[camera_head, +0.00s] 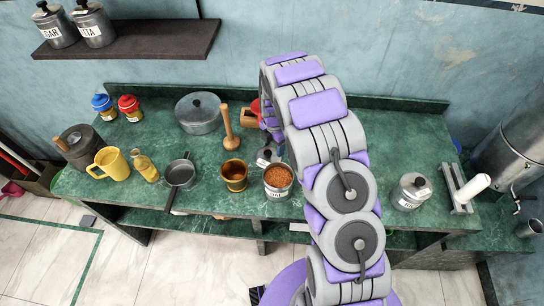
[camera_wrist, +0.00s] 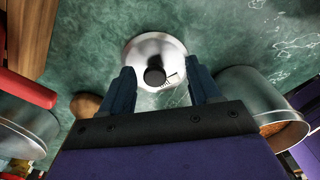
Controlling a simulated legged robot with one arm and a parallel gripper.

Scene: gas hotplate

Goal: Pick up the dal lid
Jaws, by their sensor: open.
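The dal lid (camera_wrist: 140,49) is a round silver metal lid with a black knob and a small label. It lies on the green counter, and the wrist view shows it between and just beyond the fingertips of my gripper (camera_wrist: 162,78). The jaws are open, with nothing held. In the head view the lid (camera_head: 265,158) shows partly beside my arm, which hides most of my gripper. The open dal canister (camera_head: 277,186), filled with orange-brown dal, stands in front of the lid. It also shows at the right of the wrist view (camera_wrist: 248,95).
A wooden pestle (camera_head: 229,128) and a brass mortar (camera_head: 234,180) stand left of the lid. A lidded pot (camera_head: 198,118) is farther back left. A closed canister (camera_head: 411,192) stands right of my arm. Bare green counter (camera_wrist: 235,35) surrounds the lid's far side.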

